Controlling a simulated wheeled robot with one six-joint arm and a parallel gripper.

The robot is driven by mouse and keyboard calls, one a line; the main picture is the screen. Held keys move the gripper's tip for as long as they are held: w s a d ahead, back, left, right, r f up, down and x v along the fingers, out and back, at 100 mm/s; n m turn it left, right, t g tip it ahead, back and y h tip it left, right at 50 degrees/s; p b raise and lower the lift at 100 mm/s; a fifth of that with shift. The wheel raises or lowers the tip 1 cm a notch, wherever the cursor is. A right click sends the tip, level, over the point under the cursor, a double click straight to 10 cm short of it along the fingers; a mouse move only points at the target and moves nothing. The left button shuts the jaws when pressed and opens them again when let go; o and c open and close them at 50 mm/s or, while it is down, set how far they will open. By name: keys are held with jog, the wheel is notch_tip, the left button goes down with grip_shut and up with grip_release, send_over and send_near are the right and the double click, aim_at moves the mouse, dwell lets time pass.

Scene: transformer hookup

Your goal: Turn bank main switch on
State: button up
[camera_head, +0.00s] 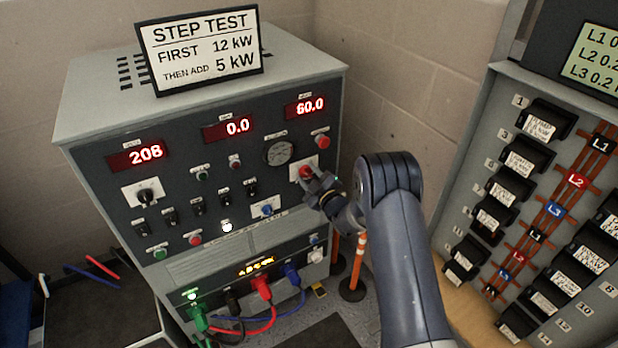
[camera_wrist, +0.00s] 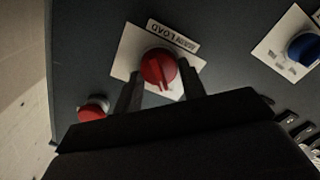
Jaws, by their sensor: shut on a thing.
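The load bank (camera_head: 215,165) is a grey cabinet with a dark control panel. A red rotary knob (camera_wrist: 158,68) on a white plate sits under a label that reads as MAIN LOAD in the wrist view. The same red knob (camera_head: 306,172) shows at the right of the panel in the head view, partly covered by my gripper. My gripper (camera_head: 314,185) is at this knob, and in the wrist view its two fingers (camera_wrist: 160,85) stand on either side of it, closed on it. The knob's pointer ridge faces toward the palm side in the wrist view.
The displays read 208, 0.0 and 60.0. A breaker panel (camera_head: 540,200) stands at the right. Coloured cables (camera_head: 262,290) plug in below. Orange-striped posts (camera_head: 358,265) stand behind my arm.

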jog(key=m+b, duration=0.1)
jog(key=b, duration=0.1)
jog(key=m+b, duration=0.2)
jog(key=b, duration=0.1)
jog(key=shift+f+b, duration=0.35)
jog(key=m+b, duration=0.4)
jog(key=shift+d+r+m, duration=0.1)
jog(key=shift+r+m, duration=0.1)
jog(key=shift+m, duration=0.2)
jog(key=m+b, duration=0.1)
jog(key=m, duration=0.3)
jog(key=shift+w+r+m+b, duration=0.1)
jog(key=shift+m+b, duration=0.2)
jog(key=shift+b, duration=0.1)
jog(key=m, duration=0.5)
jog(key=shift+d, duration=0.1)
jog(key=o, duration=1)
jog(key=shift+w, duration=0.1)
jog(key=shift+c, duration=0.2)
